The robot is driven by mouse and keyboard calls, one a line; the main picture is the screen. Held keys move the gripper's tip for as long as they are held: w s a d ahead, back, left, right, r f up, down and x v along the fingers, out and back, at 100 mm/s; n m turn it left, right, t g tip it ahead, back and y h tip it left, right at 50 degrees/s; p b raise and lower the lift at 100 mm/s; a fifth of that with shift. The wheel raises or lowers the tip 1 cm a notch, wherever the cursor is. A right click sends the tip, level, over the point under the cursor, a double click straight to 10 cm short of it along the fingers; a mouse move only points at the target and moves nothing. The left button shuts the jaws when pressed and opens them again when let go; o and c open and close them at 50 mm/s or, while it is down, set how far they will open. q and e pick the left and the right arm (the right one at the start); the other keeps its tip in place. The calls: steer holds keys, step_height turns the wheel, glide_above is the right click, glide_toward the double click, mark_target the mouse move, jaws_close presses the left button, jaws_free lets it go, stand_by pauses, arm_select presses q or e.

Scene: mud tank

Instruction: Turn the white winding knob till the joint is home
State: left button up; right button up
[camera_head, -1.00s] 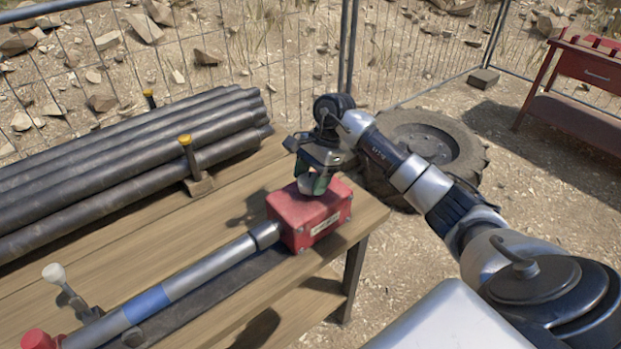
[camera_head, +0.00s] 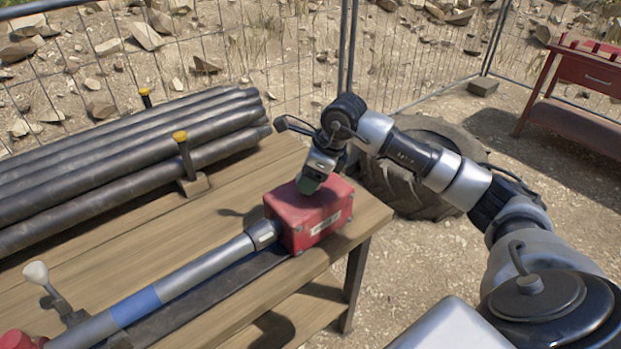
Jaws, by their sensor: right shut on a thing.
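A red box (camera_head: 322,222) with a small pale label sits on the wooden bench near its right end. A grey pipe with a blue band (camera_head: 190,281) runs from a collar on the box's left side to the lower left. My right gripper (camera_head: 309,185) points down onto the top of the box, its fingers low against it. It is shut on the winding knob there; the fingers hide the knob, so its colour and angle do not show. My left gripper is not in view.
A white-tipped lever (camera_head: 37,274) stands at the pipe's left part. Dark pipes (camera_head: 120,165) lie stacked at the back left, held by yellow-capped posts (camera_head: 182,150). A tyre (camera_head: 420,185) lies beyond the bench. A wire fence stands behind.

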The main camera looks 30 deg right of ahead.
steer(key=m+h+b, duration=0.1)
steer(key=m, duration=0.1)
steer(key=m+t+h+b, duration=0.1)
steer(key=m, duration=0.2)
steer(key=shift+m, duration=0.3)
steer(key=m+h+b, duration=0.1)
steer(key=m+h, duration=0.1)
steer(key=m, duration=0.2)
steer(key=shift+a+m+b, duration=0.15)
steer(key=shift+m+b, duration=0.15)
steer(key=shift+m, duration=0.1)
steer(key=o, duration=0.9)
steer(key=v, duration=1.1)
